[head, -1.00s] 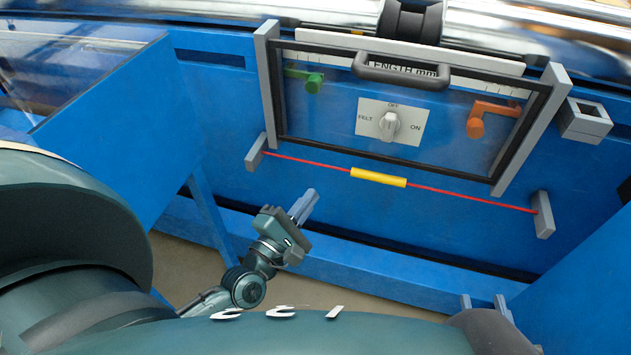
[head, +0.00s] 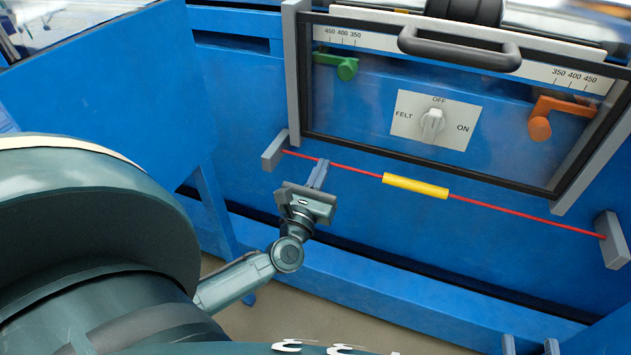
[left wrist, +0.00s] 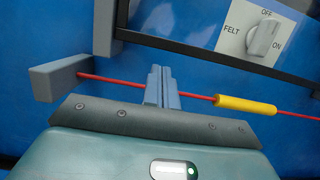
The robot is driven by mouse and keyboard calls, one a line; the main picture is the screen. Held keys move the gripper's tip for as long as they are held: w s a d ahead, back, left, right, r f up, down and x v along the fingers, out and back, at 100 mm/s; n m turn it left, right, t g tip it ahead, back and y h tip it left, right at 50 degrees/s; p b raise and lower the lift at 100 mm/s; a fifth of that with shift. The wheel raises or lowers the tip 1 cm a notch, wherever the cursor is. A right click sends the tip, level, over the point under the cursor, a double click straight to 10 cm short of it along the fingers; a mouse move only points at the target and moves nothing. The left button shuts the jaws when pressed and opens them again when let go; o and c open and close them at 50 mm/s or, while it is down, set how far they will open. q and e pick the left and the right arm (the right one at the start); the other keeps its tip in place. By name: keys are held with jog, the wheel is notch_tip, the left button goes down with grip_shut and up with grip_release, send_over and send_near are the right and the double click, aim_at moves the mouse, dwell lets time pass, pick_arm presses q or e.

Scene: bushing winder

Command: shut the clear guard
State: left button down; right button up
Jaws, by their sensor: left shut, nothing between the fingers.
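The clear guard (head: 430,164) is a see-through panel in a black frame. It sits between two grey side rails in the head view, in front of the knob and the green and orange parts. Its dark handle (head: 458,54) is at the top edge. My left gripper (head: 321,166) is shut and empty, below the guard's lower left corner. Its fingertips overlap the red cord (head: 340,165); I cannot tell if they touch it. The left wrist view shows these closed fingers (left wrist: 161,72) in front of the cord. My right gripper (head: 530,344) shows only two separated fingertips at the bottom right.
The red cord with a yellow sleeve (head: 415,186) runs between a left grey block (head: 274,150) and a right grey block (head: 612,240). The knob plate (head: 434,120) is behind the panel. A blue side wall (head: 110,90) stands at left.

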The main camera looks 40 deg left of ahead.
pick_arm(q)
jog(key=x, duration=0.4)
